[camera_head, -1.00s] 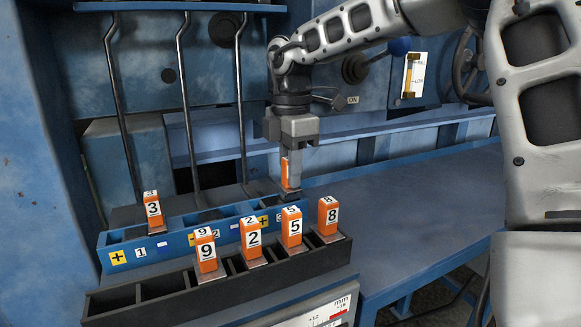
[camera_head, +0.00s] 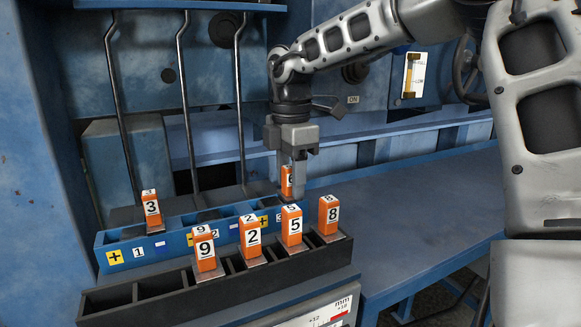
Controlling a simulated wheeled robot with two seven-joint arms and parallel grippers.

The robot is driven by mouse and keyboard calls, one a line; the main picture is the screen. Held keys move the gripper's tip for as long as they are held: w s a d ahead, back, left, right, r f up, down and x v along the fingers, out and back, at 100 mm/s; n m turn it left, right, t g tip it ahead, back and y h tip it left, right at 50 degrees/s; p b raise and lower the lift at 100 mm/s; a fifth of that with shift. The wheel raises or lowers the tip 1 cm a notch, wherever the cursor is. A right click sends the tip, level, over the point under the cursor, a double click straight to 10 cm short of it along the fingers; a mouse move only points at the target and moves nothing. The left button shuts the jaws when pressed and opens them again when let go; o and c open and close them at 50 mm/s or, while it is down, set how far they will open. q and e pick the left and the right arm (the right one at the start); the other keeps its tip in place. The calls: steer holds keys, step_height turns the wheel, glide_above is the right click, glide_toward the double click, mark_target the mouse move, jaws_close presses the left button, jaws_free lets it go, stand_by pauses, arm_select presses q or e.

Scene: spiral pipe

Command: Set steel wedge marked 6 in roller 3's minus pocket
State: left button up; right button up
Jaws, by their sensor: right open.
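The orange-topped wedge marked 6 (camera_head: 287,182) stands upright at the right end of the blue pocket rack (camera_head: 175,244), in the area of roller 3. Its lower part is hidden behind the wedge marked 5, so I cannot tell how deep it sits. My right gripper (camera_head: 294,180) points down around this wedge with its jaws open, and a finger covers part of it. The roller 3 label is mostly hidden by the front wedges. My left gripper is not in view.
A wedge marked 3 (camera_head: 152,210) stands in the blue rack's left part. The black rack (camera_head: 110,299) in front holds wedges marked 9 (camera_head: 205,249), 2 (camera_head: 250,237), 5 (camera_head: 292,226) and 8 (camera_head: 329,214); its left slots are empty. The blue table (camera_head: 430,195) at right is clear.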

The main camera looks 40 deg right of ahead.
steer(key=shift+f, duration=0.15)
arm_select(q)
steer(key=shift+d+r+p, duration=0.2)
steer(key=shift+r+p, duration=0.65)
steer(key=shift+p, duration=0.4)
arm_select(e)
step_height(320, 180, up, 16)
